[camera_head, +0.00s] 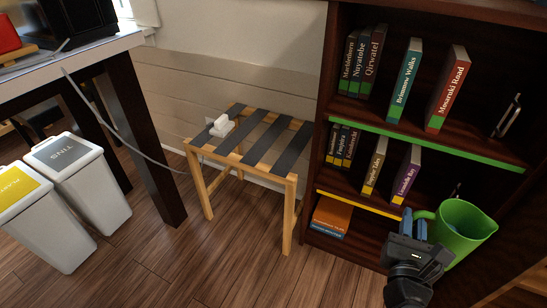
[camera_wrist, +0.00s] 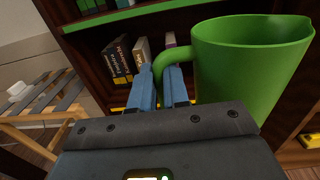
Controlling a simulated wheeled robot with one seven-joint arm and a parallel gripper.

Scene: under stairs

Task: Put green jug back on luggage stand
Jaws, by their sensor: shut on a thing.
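The green jug (camera_head: 460,232) is in front of the lower right part of the bookcase in the head view, roughly upright. In the wrist view the jug (camera_wrist: 250,65) fills the upper right, with its handle at its left side. My gripper (camera_head: 414,222) is shut on the jug's handle; its blue fingers (camera_wrist: 171,85) show on either side of it. The luggage stand (camera_head: 292,178) is a wooden frame with dark straps, left of the bookcase and apart from the jug. It also shows at the left of the wrist view (camera_wrist: 18,121).
A small white object (camera_head: 221,125) lies on the stand's left part. The dark bookcase (camera_head: 328,100) with several books stands right of the stand. A table (camera_head: 135,42) and two white bins (camera_head: 85,180) are at left. Wooden floor (camera_head: 235,262) is clear before the stand.

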